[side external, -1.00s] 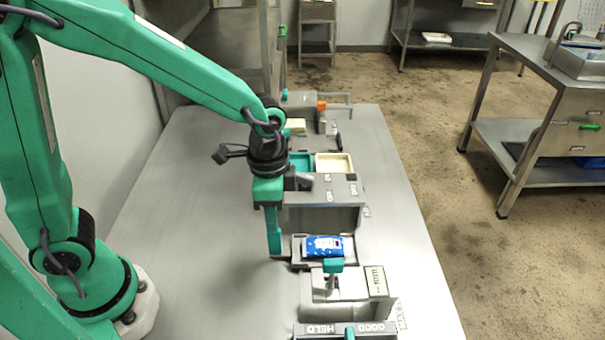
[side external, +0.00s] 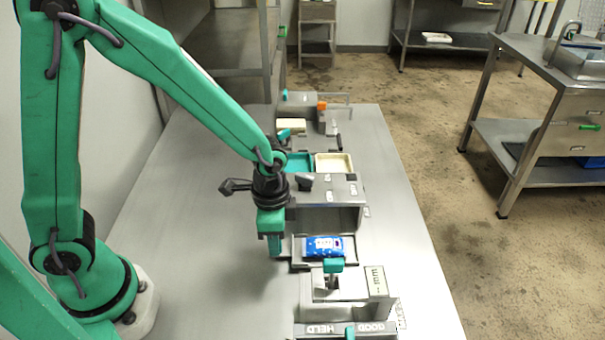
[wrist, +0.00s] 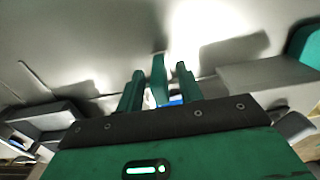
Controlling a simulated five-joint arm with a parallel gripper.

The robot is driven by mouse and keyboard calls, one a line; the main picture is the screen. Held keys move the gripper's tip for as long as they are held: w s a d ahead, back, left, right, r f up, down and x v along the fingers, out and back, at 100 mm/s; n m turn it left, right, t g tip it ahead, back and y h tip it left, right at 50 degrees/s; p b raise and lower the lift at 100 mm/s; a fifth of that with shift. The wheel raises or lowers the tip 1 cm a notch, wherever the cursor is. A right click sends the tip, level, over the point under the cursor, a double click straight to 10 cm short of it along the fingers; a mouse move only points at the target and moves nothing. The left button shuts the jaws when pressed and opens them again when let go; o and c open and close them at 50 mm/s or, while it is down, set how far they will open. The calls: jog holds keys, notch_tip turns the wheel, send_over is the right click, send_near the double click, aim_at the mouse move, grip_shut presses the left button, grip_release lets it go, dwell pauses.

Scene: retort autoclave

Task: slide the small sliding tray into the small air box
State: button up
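The small sliding tray (side external: 297,262) is grey and low, with a blue-and-white pouch (side external: 323,246) lying on it. It sits in front of the open mouth of the small air box (side external: 345,189), a grey box. My gripper (side external: 275,254) is at the tray's left side, low over the table. I cannot tell whether it touches the tray. In the wrist view the green fingers (wrist: 158,94) stand apart, with a third green upright between them and a bit of blue beyond. I see nothing clearly clamped.
A grey fixture with a teal knob (side external: 333,265) stands just in front of the tray. A rail marked HELD and GOOD (side external: 350,330) is nearer the camera. Teal and cream bins (side external: 334,163) stand behind the box. The table's left half (side external: 200,220) is clear.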

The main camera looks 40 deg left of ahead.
grip_shut()
jog(key=w+a, duration=0.9)
jog(key=shift+w+a, duration=0.1)
jog(key=shift+w, duration=0.15)
grip_release()
jog(key=shift+s, duration=0.1)
